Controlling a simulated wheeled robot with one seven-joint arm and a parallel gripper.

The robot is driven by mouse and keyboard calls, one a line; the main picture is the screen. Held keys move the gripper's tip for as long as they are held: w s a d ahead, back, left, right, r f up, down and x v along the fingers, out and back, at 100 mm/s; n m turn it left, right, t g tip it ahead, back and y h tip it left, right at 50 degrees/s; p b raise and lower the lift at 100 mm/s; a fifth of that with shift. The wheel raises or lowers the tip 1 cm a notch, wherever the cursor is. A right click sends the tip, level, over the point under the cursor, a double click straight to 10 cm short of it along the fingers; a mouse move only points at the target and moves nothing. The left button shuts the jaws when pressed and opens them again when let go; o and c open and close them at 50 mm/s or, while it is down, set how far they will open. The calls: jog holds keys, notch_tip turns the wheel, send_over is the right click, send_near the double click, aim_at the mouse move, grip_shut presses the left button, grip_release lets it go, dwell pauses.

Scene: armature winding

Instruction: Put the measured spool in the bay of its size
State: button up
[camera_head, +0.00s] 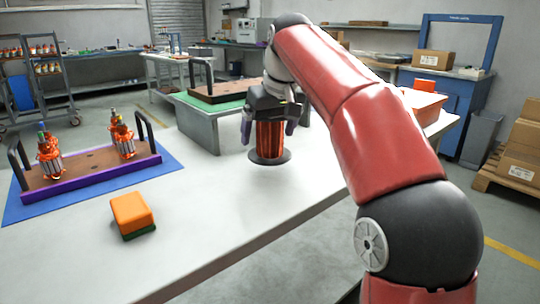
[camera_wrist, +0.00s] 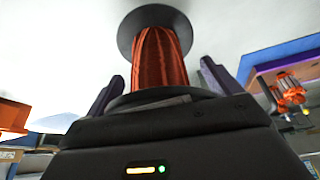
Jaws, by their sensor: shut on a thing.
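The spool (camera_head: 269,142), wound with copper-red wire between dark flanges, is upright below my gripper (camera_head: 268,128). The gripper's fingers are on either side of the spool and shut on it. In the wrist view, the spool (camera_wrist: 161,58) is between the two dark fingers, with its far flange (camera_wrist: 139,20) towards the pale table surface. I cannot tell whether the lower flange touches the table or is just above it. I cannot make out any marked size bay.
On the white table (camera_head: 215,255), a purple-edged tray (camera_head: 90,180) with handles and several armatures sits on a blue mat (camera_head: 25,208). An orange-and-green block (camera_head: 131,213) is at the front. A brown tray (camera_head: 215,91) stands on a green-topped stand behind.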

aim_at(281, 117)
notch_tip(281, 117, down, 4)
jog(key=b, duration=0.4)
jog(key=shift+f, duration=0.1)
jog(key=o, duration=1.4)
jog(key=p+v, duration=0.4)
jog(key=v, duration=0.7)
jog(key=shift+w+a, duration=0.1)
jog(key=shift+s+r+p, duration=0.3)
jog(key=shift+r+p, duration=0.05)
jog(key=shift+r, duration=0.25)
